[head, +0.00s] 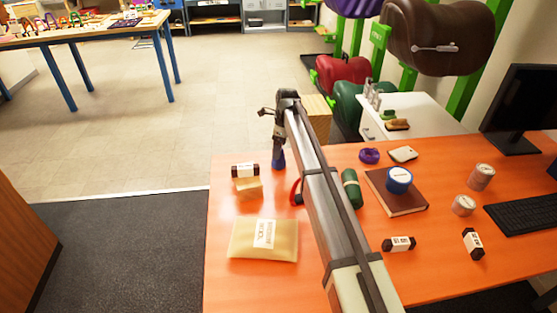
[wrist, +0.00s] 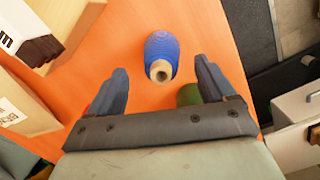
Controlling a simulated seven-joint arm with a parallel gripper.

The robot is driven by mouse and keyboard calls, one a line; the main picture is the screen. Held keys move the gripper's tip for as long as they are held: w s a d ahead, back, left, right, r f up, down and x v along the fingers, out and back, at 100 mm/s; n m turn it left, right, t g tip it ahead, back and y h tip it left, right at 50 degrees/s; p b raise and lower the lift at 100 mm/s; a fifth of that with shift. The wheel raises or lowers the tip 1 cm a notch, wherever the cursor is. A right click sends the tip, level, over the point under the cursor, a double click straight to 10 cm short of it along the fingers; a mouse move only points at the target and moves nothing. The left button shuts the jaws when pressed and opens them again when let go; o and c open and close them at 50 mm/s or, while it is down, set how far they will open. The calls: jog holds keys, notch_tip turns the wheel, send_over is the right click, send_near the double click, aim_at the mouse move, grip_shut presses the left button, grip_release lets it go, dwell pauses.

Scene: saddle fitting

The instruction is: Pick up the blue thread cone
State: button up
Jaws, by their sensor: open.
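The blue thread cone (wrist: 161,53) stands on the orange table in the wrist view, with its pale hollow tip towards the camera. In the head view the cone (head: 279,158) shows as a small blue shape near the table's far edge, below the end of my arm. My gripper (wrist: 160,85) is open and empty. Its two dark fingers are spread wide, and the cone lies just beyond the fingertips, between their lines. In the head view my gripper (head: 279,140) is over the cone and partly hides it.
Left of the cone are a dark-and-white box (head: 245,170) on a wooden block (head: 249,188) and a padded envelope (head: 263,240). Under my arm lie a red-handled item (head: 296,191) and a green roll (head: 350,188). A brown book (head: 397,203) carries a blue tin (head: 399,180).

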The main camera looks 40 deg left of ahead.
jog(key=f, duration=0.5)
jog(key=shift+a, duration=0.35)
jog(key=c, duration=1.2)
